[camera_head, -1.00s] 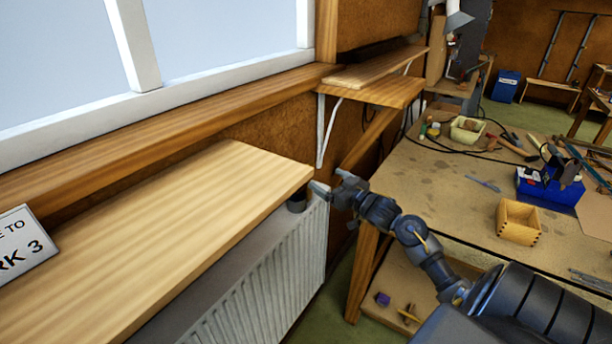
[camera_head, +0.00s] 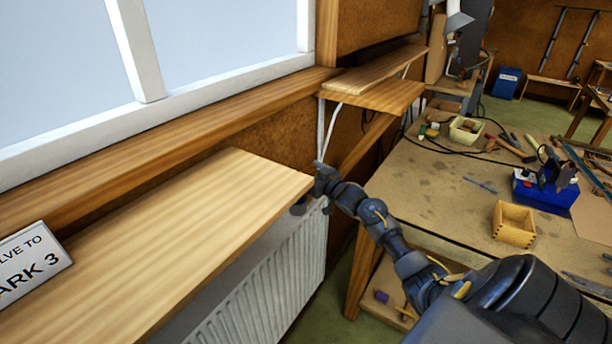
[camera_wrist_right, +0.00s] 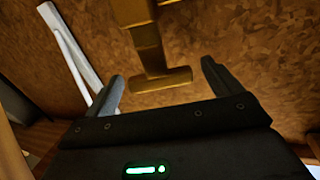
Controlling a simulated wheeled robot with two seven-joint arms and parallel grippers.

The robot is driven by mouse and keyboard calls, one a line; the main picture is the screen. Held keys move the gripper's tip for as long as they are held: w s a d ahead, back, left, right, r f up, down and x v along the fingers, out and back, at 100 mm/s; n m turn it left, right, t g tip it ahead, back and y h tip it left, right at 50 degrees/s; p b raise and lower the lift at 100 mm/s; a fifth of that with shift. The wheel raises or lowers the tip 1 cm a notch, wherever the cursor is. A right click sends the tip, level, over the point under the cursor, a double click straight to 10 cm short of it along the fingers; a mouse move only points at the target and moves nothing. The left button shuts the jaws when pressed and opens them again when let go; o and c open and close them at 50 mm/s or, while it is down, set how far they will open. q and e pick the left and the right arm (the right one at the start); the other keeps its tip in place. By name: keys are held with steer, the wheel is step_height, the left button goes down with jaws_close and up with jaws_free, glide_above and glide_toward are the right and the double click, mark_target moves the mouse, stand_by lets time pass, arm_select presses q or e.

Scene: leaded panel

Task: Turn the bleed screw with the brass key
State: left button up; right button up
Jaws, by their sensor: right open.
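A brass key (camera_wrist_right: 160,78) with a T-shaped end shows in the right wrist view. Its crossbar lies between the two fingers of my right gripper (camera_wrist_right: 165,84), with a gap on each side. The gripper is open and not closed on it. In the head view my right gripper (camera_head: 314,188) is at the near right corner of the wooden shelf, by the top end of the white radiator (camera_head: 262,285). The key cannot be made out in the head view. I cannot make out the bleed screw in either view. My left gripper is not in view.
The wooden shelf (camera_head: 170,235) overhangs the radiator close to my right gripper. A workbench (camera_head: 430,185) with a wooden box (camera_head: 514,224) and tools is on the right.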

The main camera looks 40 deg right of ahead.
steer(key=shift+w, duration=0.35)
steer(key=c, duration=1.2)
